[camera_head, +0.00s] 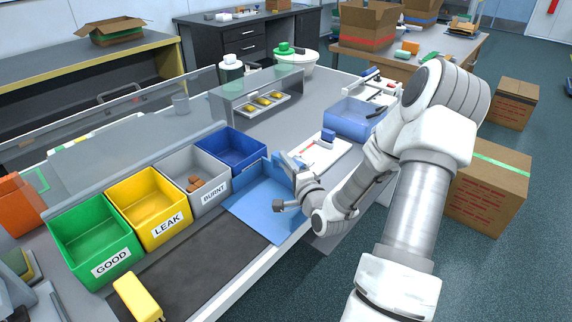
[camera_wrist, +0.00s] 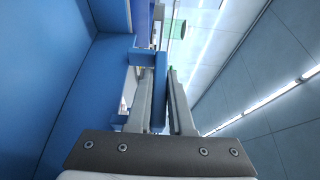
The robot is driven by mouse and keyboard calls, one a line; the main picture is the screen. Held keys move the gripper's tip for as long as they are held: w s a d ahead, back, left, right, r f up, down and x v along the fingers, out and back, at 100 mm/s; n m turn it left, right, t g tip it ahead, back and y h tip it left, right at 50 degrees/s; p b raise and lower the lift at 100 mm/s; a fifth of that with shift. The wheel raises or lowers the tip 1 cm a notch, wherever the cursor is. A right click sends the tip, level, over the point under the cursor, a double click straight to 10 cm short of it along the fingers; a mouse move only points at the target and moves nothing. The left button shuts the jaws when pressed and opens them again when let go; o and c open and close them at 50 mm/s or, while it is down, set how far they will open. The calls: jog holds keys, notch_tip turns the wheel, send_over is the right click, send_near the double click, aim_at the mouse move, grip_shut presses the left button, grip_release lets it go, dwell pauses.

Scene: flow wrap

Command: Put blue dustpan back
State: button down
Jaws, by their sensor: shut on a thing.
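In the wrist view my gripper (camera_wrist: 166,75) is shut on a blue handle of the blue dustpan (camera_wrist: 160,88), which passes between the two grey fingers. In the head view part of the blue dustpan (camera_head: 280,174) shows behind the fingers.
Left of the gripper stand a blue bin (camera_head: 232,151), a grey BURNT bin (camera_head: 201,176), a yellow LEAK bin (camera_head: 158,213) and a green GOOD bin (camera_head: 101,238). A white tray (camera_head: 328,160) and a pale blue tub (camera_head: 352,121) stand beyond it. Cardboard boxes (camera_head: 490,190) stand on the floor.

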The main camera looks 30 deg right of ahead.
jog(key=shift+f, duration=0.2)
jog(key=c, duration=0.8)
grip_release()
jog(key=shift+r, duration=0.1)
jog(key=shift+r, duration=0.1)
jog(key=shift+s+r, duration=0.1)
jog(key=shift+s+a+p, duration=0.2)
jog(key=shift+s+p, duration=0.85)
jog(key=shift+s, duration=0.9)
jog(key=shift+s+a+p, duration=0.2)
jog(key=shift+s+p, duration=0.9)
jog(key=shift+s, duration=0.9)
jog(key=shift+s+a+p, duration=0.2)
jog(key=shift+s+p, duration=0.85)
jog(key=shift+s, duration=0.9)
